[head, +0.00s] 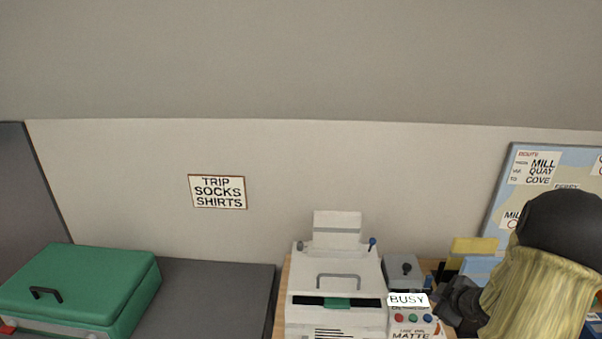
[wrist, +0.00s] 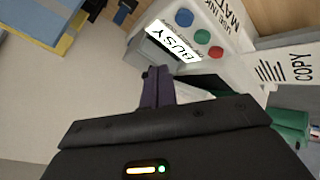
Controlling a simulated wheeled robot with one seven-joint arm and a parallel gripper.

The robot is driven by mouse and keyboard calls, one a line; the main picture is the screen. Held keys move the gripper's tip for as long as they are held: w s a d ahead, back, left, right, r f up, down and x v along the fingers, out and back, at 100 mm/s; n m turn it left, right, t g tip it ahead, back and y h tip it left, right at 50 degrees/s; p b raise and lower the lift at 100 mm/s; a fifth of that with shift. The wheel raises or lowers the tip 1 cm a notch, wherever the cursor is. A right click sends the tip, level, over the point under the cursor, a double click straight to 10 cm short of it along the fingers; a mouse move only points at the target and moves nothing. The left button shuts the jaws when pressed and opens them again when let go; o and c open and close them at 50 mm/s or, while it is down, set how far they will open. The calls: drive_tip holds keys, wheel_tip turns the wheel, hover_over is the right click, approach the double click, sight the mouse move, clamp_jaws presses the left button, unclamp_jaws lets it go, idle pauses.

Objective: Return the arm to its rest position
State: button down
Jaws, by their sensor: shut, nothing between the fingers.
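My gripper (head: 440,300) shows at the lower right of the head view, beside the BUSY sign (head: 407,300) on the white printer-like machine (head: 365,265). My dark and yellowish arm fills the right edge. In the wrist view my gripper (wrist: 157,88) has its dark fingers together, with nothing seen between them. The fingers point toward the BUSY sign (wrist: 172,44) and the machine's blue, red and green buttons (wrist: 200,36). I cannot tell whether they touch the machine.
A green case (head: 85,285) lies on a grey surface (head: 215,290) at the left. A grey box (head: 403,268) and a yellow folder (head: 474,246) stand close to my gripper. A map board (head: 505,190) leans behind my arm.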

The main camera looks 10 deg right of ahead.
drive_tip(key=a+r+m+g+h+p, duration=0.15)
drive_tip(key=a+r+m+g, duration=0.35)
drive_tip(key=a, duration=0.8)
drive_tip(key=s+a+r+m+y, duration=0.1)
drive_tip(key=s+a+r, duration=0.1)
drive_tip(key=s+a, duration=0.3)
drive_tip(key=s+a+r+m+g+y+p, duration=0.1)
drive_tip(key=s+a+r+m, duration=0.1)
drive_tip(key=s+a, duration=0.4)
drive_tip(key=a, duration=0.5)
drive_tip(key=shift+s+m+g+p, duration=0.3)
